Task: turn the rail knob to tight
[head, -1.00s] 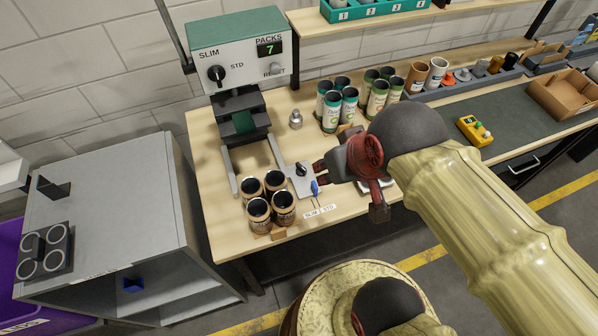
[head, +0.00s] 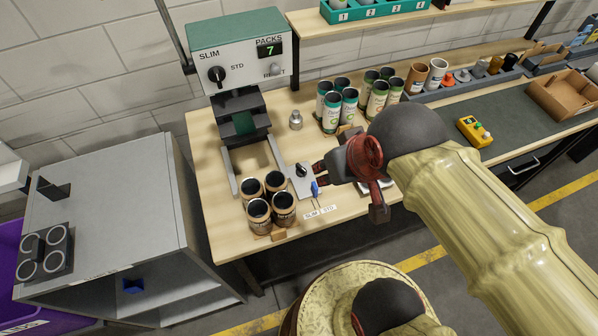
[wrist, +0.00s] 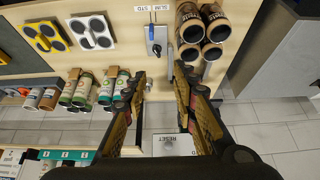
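The rail knob is a small black knob (head: 301,170) on a grey plate (head: 296,186) at the end of the machine's right rail. In the wrist view the knob (wrist: 156,49) sits on the plate (wrist: 158,34), ahead of my fingertips. A blue lever (head: 315,188) stands at the plate's edge, near the SLIM / STD label (head: 320,212). My gripper (head: 321,176) is just right of the knob in the head view. In the wrist view my gripper (wrist: 161,78) is open, its fingers wide apart with nothing between them. I see no contact with the knob.
Several brown cans (head: 258,212) stand close by the plate, left and front. The sealing machine (head: 238,60) with a PACKS display is behind. A small metal piece (head: 296,120) and several green-labelled cans (head: 331,108) stand farther back. The table front near the label is clear.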

